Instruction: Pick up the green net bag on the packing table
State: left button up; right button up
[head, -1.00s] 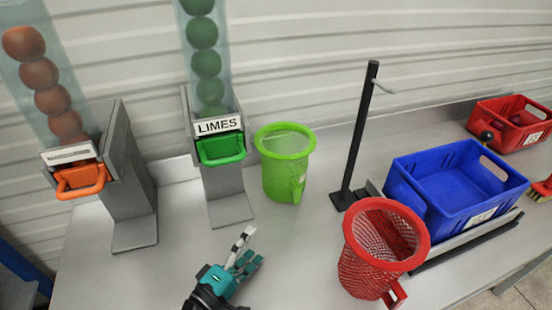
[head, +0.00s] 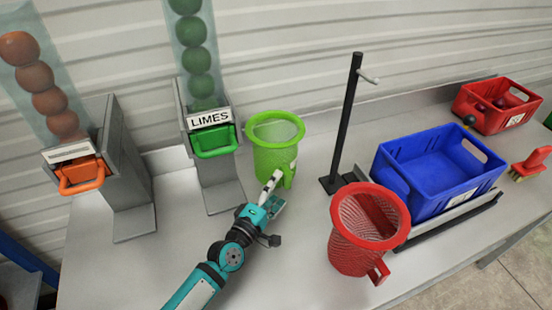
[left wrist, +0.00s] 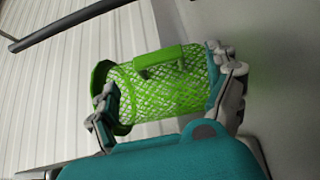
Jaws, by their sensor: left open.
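The green net bag (head: 273,160) stands upright on the packing table (head: 150,275), right of the lime dispenser, with its wide green rim on top. In the left wrist view the net bag (left wrist: 165,88) lies sideways in the picture, its green handle facing me. My left gripper (head: 272,190) is at the near side of the bag in the head view. In the left wrist view its open fingers (left wrist: 168,100) show one on each side of the bag. I cannot tell whether they touch it. My right gripper is not in view.
The lime dispenser (head: 212,160) with its green handle stands close left of the bag. An orange-handled dispenser (head: 120,170) is further left. A black post (head: 346,130), a red net bag (head: 355,245), a blue crate (head: 435,190) and a red crate (head: 490,115) stand to the right.

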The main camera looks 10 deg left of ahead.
aim_at(282, 183)
pick_arm(q)
jog(key=x, duration=0.3)
jog(key=shift+w, duration=0.2)
jog(key=shift+s, duration=0.1)
jog(key=shift+c, duration=0.4)
jog(key=c, duration=0.9)
jog(key=shift+c, duration=0.3)
jog(key=shift+r, duration=0.1)
jog(key=shift+c, duration=0.2)
